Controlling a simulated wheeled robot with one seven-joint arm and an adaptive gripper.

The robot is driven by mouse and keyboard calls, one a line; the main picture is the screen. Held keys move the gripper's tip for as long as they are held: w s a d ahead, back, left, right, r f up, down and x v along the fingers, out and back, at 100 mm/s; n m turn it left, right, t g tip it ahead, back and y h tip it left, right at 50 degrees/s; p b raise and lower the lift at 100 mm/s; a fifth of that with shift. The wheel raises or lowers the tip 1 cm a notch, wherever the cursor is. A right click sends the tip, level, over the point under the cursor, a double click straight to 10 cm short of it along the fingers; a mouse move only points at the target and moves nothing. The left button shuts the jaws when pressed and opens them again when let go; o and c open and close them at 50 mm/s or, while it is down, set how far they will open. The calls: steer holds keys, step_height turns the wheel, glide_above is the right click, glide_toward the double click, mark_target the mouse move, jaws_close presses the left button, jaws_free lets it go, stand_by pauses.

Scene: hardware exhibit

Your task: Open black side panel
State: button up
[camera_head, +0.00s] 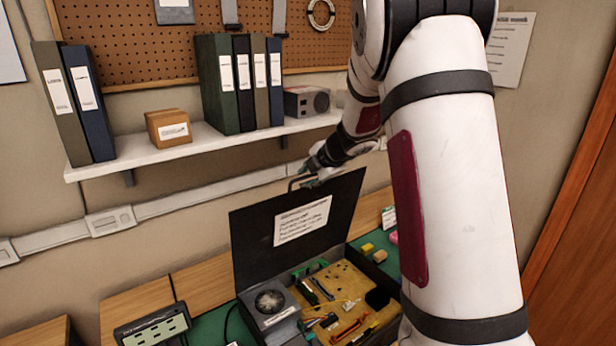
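The black side panel (258,240) stands raised at the back of a dark open case (241,297). It carries a white label with printed text (302,221). Inside the case are a fan unit (268,302) and a tan circuit board (340,300) with several coloured parts. My gripper (304,180) is at the panel's top edge, near its middle. Its fingers are small and partly hidden here, so I cannot tell whether they touch or grip the panel. My white arm covers the right part of the view and hides the case's right end.
A white shelf (150,158) with binders (222,90), a small box (168,127) and a grey device (306,102) is on the wall behind. A multi-socket unit (152,328) stands left of the case on the green mat (209,328). Small coloured items lie at the case's right.

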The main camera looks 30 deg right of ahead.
steer(key=shift+s, duration=0.1)
steer(key=shift+v, duration=3.7)
